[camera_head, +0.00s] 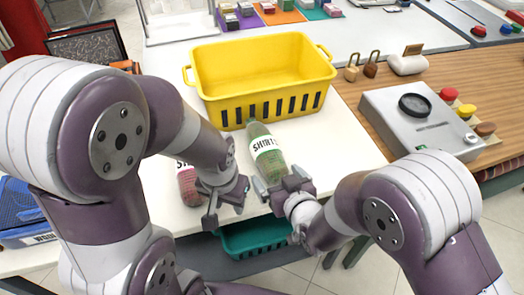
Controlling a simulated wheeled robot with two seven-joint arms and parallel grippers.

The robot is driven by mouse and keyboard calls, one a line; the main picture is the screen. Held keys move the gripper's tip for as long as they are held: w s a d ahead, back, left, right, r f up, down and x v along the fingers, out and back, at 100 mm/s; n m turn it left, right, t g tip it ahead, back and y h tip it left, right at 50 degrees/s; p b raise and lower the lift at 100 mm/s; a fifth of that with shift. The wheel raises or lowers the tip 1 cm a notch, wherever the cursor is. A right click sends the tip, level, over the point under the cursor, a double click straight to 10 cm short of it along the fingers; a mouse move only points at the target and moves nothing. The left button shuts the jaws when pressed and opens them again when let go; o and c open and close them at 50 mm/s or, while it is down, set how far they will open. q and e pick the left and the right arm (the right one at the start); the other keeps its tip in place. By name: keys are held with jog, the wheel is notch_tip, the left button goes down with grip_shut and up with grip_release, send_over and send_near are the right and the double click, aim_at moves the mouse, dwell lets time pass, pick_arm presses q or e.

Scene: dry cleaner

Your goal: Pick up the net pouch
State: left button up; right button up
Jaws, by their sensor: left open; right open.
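A green, see-through item with a white label reading "SHIRT" (266,153) lies on the white table in front of the yellow basket. Its narrow grey end points at the basket; I cannot tell for sure whether it is the net pouch or a bottle. A reddish labelled item (187,182) is partly hidden behind my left arm. My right gripper (282,186) is open at the near end of the green item; contact is unclear. My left gripper (226,208) is open and empty, left of it near the table's front edge.
The yellow basket (262,62) looks empty. A grey device (420,118) and padlocks (361,68) stand on the wooden counter at the right. A blue mesh item (18,208) lies at the left edge. A teal bin (255,238) is below the table's front edge.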

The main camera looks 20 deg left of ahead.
aim_at(275, 168)
jog(key=w, duration=0.1)
jog(key=w+a+f, duration=0.1)
jog(key=w, duration=0.1)
jog(key=shift+w+a+f, duration=0.2)
jog(key=shift+w+f, duration=0.05)
jog(key=shift+w, duration=0.15)
pick_arm(q)
jog(key=shift+w+d+r, duration=0.15)
jog(key=shift+w+d, duration=0.1)
jog(key=shift+d, duration=0.1)
pick_arm(e)
jog(key=shift+w+a+f, duration=0.1)
jog(key=shift+a, duration=0.05)
pick_arm(q)
jog(key=shift+s+a, duration=0.1)
pick_arm(e)
jog(key=shift+a, duration=0.1)
jog(key=shift+c, duration=0.7)
jog(key=c, duration=1.1)
jog(key=shift+c, duration=0.2)
